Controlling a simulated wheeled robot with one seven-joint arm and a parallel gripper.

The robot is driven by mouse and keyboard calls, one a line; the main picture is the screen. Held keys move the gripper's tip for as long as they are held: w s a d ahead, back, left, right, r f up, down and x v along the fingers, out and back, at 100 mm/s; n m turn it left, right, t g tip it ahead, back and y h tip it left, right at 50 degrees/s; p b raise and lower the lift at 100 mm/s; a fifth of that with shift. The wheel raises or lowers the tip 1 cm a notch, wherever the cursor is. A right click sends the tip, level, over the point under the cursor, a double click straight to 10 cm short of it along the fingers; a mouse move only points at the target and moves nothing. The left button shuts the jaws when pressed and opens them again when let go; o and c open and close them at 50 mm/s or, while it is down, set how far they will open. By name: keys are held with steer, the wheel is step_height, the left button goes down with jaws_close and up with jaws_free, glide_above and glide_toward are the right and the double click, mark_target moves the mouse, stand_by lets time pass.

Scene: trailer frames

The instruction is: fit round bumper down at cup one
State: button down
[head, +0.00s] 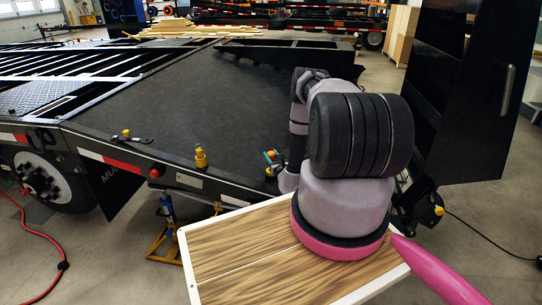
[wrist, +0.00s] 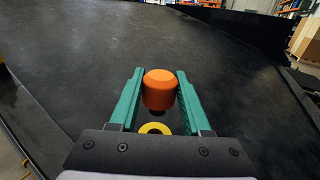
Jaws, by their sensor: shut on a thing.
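An orange round bumper (wrist: 160,88) sits between the green fingers of my gripper (wrist: 160,92) in the wrist view, and the fingers are shut on it. A short dark part shows under the bumper. A yellow ring (wrist: 154,128), which looks like a cup, lies on the black deck just below the bumper in that picture. The bumper looks apart from the ring; its exact height is hard to tell. In the head view the orange bumper (head: 271,155) and my gripper (head: 273,158) show small at the deck edge, partly hidden by my arm.
A yellow upright piece (head: 200,158) stands on the deck edge to the left, and a smaller yellow piece (head: 126,133) farther left near a black strap. The black deck (head: 190,90) is broad and clear behind. A dark upright panel (head: 470,90) stands at the right.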

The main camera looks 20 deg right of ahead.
steer(key=shift+f, duration=3.05)
steer(key=shift+c, duration=1.4)
jaws_free()
